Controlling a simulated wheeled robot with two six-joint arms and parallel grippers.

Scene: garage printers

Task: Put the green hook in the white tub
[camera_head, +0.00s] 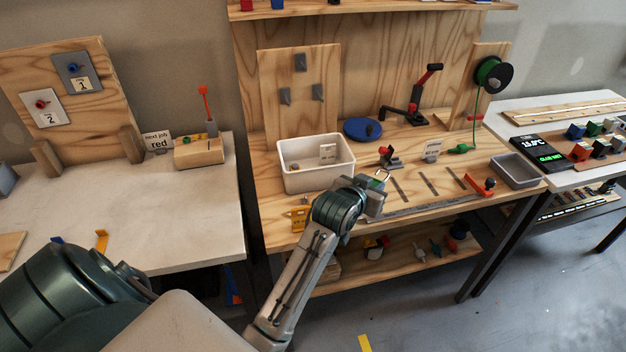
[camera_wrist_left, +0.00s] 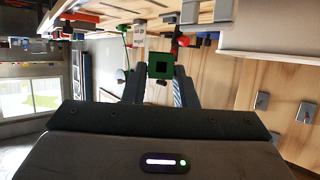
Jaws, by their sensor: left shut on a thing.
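The white tub (camera_head: 312,181) stands on the wooden bench, left of my left gripper (camera_head: 381,178). A pale wall at the upper right of the left wrist view looks like the tub (camera_wrist_left: 270,38). My left gripper is shut on a small green piece, seen as a green square (camera_wrist_left: 160,66) between the fingers in the wrist view. It looks like the green hook, but its full shape is hidden. In the head view only a bit of green shows at the fingers. The gripper is above the bench, apart from the tub's right side. My right gripper is not in view.
A red-topped part (camera_head: 389,157) and a blue disc (camera_head: 362,129) stand behind the gripper. A peg panel (camera_head: 300,98) with grey hooks rises behind the tub. A grey bin (camera_head: 515,170) is at the bench's right end.

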